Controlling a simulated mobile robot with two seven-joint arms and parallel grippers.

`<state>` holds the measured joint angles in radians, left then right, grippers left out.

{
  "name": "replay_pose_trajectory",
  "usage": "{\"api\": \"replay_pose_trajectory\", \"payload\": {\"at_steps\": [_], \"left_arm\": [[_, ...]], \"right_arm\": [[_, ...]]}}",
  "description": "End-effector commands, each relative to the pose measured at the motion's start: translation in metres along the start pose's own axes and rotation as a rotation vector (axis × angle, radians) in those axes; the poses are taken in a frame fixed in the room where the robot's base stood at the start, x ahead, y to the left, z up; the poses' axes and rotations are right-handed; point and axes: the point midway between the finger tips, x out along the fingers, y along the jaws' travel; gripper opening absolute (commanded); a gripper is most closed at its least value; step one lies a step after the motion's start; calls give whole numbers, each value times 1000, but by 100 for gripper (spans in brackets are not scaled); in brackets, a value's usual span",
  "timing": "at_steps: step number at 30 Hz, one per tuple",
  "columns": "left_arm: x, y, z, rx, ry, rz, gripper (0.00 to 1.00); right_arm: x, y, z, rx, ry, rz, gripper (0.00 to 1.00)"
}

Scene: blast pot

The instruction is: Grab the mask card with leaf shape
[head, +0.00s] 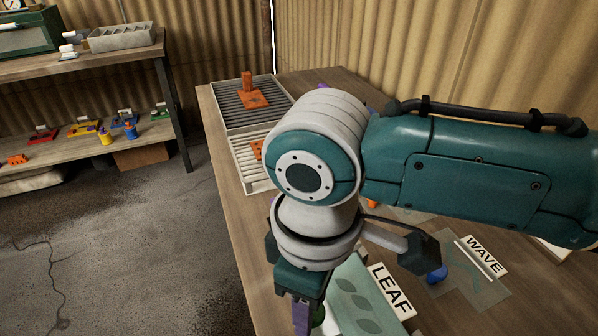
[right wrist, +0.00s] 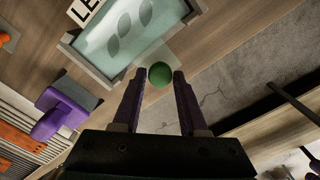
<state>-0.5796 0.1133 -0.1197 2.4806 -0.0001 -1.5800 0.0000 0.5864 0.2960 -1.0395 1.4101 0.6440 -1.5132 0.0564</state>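The leaf mask card (head: 355,303) is a pale green panel with darker leaf shapes, beside the "LEAF" label (head: 391,290) on the table. It also shows in the right wrist view (right wrist: 108,47), with a green round knob (right wrist: 159,75) at its near edge. My right gripper (right wrist: 159,80) is open, its two purple fingers on either side of the knob with small gaps; contact cannot be told. In the head view the right gripper (head: 303,316) is over the card's left side and the arm hides part of the card. My left gripper is not in view.
A clear card with a blue knob (head: 437,274) lies by the "WAVE" label (head: 480,255) to the right. Slatted trays (head: 228,104) with orange pieces (head: 253,98) stand at the table's far left. A purple block (right wrist: 52,120) shows in the wrist view. A shelf (head: 125,134) stands left, beyond open floor.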

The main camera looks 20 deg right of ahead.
Motion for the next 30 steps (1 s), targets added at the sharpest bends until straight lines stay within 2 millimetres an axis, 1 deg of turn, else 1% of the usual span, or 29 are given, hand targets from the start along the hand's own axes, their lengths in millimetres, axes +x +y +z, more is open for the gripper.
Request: {"api": "replay_pose_trajectory", "payload": {"at_steps": [1,9,11,24,28,30], "left_arm": [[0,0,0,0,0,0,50],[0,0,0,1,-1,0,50],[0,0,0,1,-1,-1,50],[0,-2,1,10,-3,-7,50],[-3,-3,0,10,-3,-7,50],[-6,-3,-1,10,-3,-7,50]], "right_arm": [[0,0,0,0,0,0,35],[0,0,0,0,0,0,5],[0,0,0,0,0,0,0],[-2,0,0,0,1,1,0],[-12,0,-1,0,3,1,0],[-22,1,-1,0,4,2,0]]}}
